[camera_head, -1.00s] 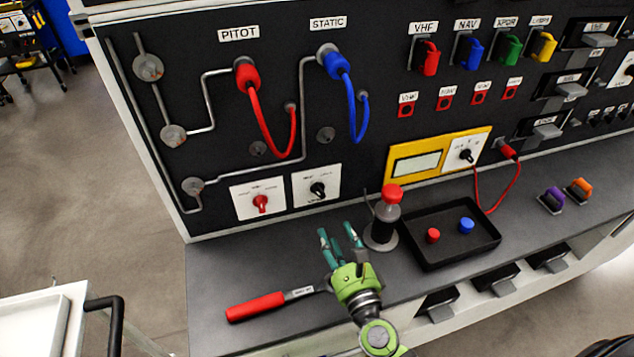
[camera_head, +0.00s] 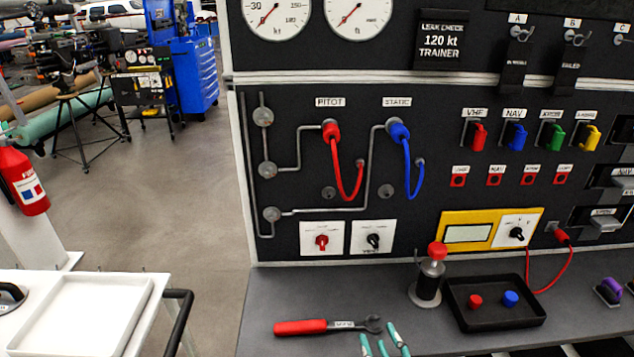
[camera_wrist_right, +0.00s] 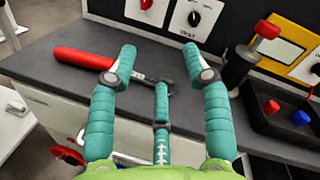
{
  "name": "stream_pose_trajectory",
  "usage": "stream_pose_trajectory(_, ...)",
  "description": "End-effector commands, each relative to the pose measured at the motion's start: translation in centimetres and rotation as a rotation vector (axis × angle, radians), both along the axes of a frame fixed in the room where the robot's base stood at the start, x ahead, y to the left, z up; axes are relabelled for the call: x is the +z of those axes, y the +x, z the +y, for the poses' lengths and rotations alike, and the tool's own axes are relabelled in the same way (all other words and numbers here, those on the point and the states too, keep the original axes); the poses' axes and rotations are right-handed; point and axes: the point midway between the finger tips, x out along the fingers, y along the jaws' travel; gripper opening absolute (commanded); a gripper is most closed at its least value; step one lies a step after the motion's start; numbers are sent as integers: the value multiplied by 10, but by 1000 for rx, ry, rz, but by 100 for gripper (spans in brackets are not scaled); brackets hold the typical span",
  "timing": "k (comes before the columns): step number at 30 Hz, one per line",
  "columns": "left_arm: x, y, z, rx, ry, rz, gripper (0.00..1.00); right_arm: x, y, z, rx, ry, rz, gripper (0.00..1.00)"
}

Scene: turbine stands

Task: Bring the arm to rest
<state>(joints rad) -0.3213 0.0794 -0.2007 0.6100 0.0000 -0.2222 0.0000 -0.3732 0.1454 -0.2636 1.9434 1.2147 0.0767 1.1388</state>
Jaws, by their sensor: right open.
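My right gripper (camera_head: 384,342) shows only by its teal fingertips at the bottom edge of the head view, in front of the bench. In the right wrist view its teal fingers (camera_wrist_right: 158,75) are spread apart with nothing held between them. A wrench with a red handle (camera_head: 302,327) lies on the grey bench top just beyond the fingers; it also shows in the right wrist view (camera_wrist_right: 85,58). The rest of my right arm is out of the head view. My left gripper is not in view.
A red-topped hand pump (camera_head: 430,277) and a black tray (camera_head: 519,320) with a red and a blue cap stand on the bench (camera_head: 262,292). The black panel (camera_head: 290,110) with red and blue hoses rises behind. A white cart (camera_head: 87,312) stands at left.

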Motion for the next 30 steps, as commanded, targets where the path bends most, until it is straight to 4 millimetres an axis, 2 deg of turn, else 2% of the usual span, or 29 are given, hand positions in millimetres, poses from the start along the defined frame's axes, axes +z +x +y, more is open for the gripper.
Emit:
stream_pose_trajectory(6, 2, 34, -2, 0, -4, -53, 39, 1, -27, 43, 252, -451, -58, 49)
stream_pose_trajectory(9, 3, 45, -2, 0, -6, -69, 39, -10, -47, 57, 398, -733, -80, 49)
stream_pose_trajectory(12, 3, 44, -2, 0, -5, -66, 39, -32, -74, 58, 577, -1077, -84, 49)
stream_pose_trajectory(15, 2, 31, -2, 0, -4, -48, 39, -54, -99, 43, 746, -1381, -60, 49)
stream_pose_trajectory(18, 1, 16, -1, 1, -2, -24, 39, -70, -120, 22, 883, -1594, -17, 49)
stream_pose_trajectory(22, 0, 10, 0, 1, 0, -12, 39, -82, -143, -7, 1032, -1787, 50, 49)
stream_pose_trajectory(30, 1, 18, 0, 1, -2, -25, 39, -88, -188, -64, 1306, -2031, 218, 49)
